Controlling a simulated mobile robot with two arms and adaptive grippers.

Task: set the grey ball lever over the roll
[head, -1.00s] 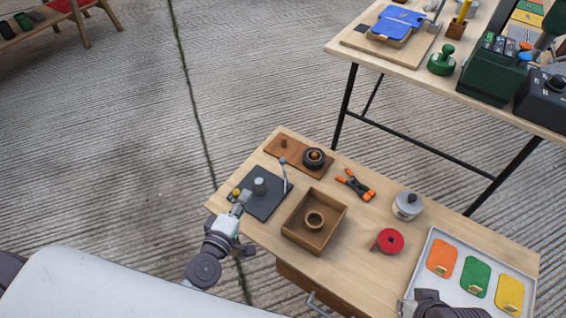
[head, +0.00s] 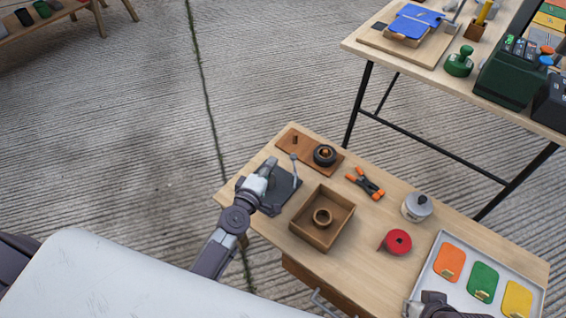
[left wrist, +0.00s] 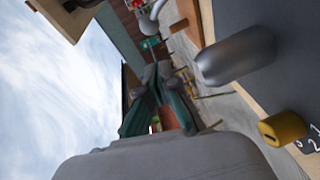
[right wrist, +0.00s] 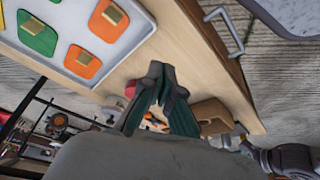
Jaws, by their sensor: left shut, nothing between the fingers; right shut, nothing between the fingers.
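The grey ball lever (head: 295,171) stands near the right edge of a dark plate (head: 286,188) on the low wooden table, its ball at the top. In the left wrist view its pale curved end (left wrist: 150,20) shows at the top. A silver cylinder (left wrist: 237,55) and a yellow knob (left wrist: 283,128) are on the plate. My left gripper (head: 270,164) is shut and empty over the plate, left of the lever, hiding the cylinder in the head view. A red roll (head: 397,242) lies further right. My right gripper (right wrist: 160,72) is shut and empty near the table's front.
A wooden box (head: 319,238) with a ring inside stands right of the plate. Behind are a brown board (head: 296,152) with a black wheel (head: 325,155), and an orange clamp (head: 367,184). A grey pot (head: 416,207) and a tray (head: 437,250) with coloured cards stand right.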

